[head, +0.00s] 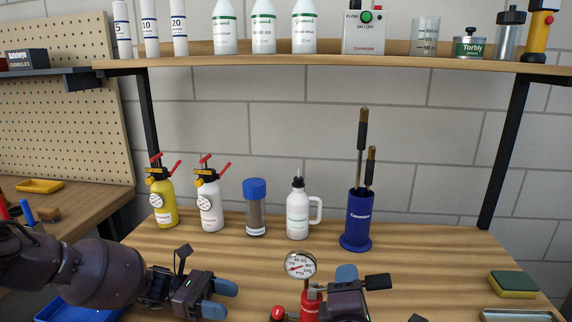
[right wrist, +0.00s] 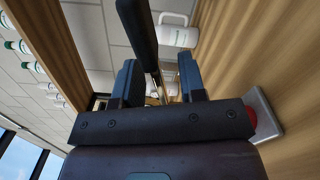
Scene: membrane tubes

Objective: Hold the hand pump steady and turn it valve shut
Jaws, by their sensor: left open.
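The hand pump (head: 310,302) is red with a round dial gauge (head: 300,265) on top, at the bottom middle of the head view. A red knob (head: 277,313) shows at its left; its lower part is cut off. My right gripper (head: 346,273) is beside the pump, partly hiding it. A black handle (head: 378,282) sticks out beyond it. In the right wrist view, this handle (right wrist: 138,30) and its metal rod pass between my fingers, with gaps visible, so the gripper looks open around it. My left gripper (head: 220,299) is open and empty, left of the pump.
A yellow extinguisher-like bottle (head: 163,200), a white one (head: 209,203), a blue-capped jar (head: 255,210), a white jug (head: 298,212) and a blue holder (head: 357,220) stand behind. A sponge (head: 513,284) lies at right. Bench between grippers and bottles is clear.

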